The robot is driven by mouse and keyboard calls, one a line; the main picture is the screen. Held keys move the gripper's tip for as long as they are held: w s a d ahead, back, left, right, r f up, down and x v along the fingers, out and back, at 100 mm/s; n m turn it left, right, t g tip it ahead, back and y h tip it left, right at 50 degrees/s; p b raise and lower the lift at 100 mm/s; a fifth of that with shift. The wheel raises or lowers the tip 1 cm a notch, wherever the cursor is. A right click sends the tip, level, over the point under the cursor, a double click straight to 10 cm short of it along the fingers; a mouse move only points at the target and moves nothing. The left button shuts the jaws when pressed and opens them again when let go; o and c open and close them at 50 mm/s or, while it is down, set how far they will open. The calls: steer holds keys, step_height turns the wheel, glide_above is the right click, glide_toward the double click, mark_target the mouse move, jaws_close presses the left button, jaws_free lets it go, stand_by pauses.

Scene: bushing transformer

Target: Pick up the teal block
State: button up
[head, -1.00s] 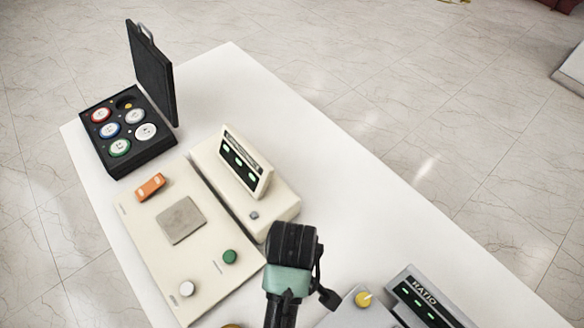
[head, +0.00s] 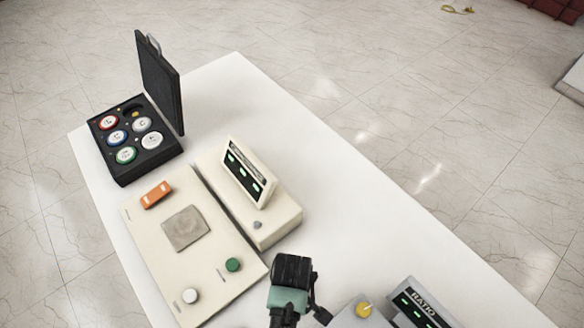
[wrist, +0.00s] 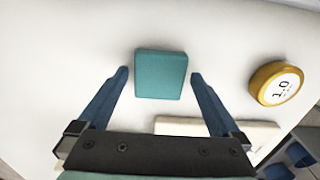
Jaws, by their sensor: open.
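The teal block (wrist: 161,74) lies on the white table in the wrist view, just beyond and between the fingertips of my gripper (wrist: 159,76). The two blue fingers stand apart, one to the left of the block and one to the right, with a small gap on each side. My gripper is open and empty. The block is not visible in the head view, where the end of my arm shows at the lower middle.
A yellow weight marked 1.0 (wrist: 277,84) sits right of the block. A cream panel (head: 200,270), a cream display unit (head: 262,205), an open black case (head: 125,135) with several weights and a grey RATIO device (head: 415,305) stand on the white table (head: 350,190).

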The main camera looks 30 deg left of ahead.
steer(key=c, duration=1.3)
steer(key=shift+r, duration=0.1)
step_height(320, 180, up, 10)
steer(key=shift+f+b, duration=0.1)
steer(key=shift+b, duration=0.45)
